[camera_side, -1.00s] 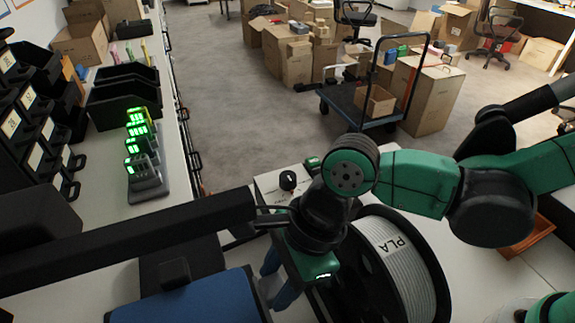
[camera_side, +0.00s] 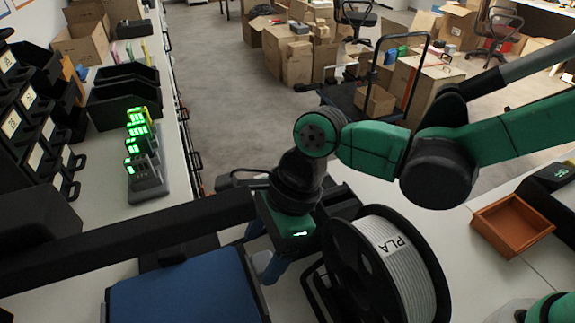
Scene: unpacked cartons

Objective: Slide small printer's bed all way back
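The small printer's blue bed (camera_side: 185,289) is at the bottom left, under the printer's black crossbar (camera_side: 130,232). My gripper (camera_side: 266,262) points down just beyond the bed's right rear corner. Its blue fingers show below the green-and-black wrist, close to the bed's dark edge. I cannot tell whether they touch the bed, nor whether they are open or shut, since the tips are partly hidden. The bed's near end is outside the picture.
A large PLA filament spool (camera_side: 390,262) stands close to the right of my gripper. An orange-brown tray (camera_side: 513,226) lies at the right. Green-lit chargers (camera_side: 146,160) and black bins (camera_side: 124,95) stand on the left bench. A cart (camera_side: 370,105) and cartons are on the floor behind.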

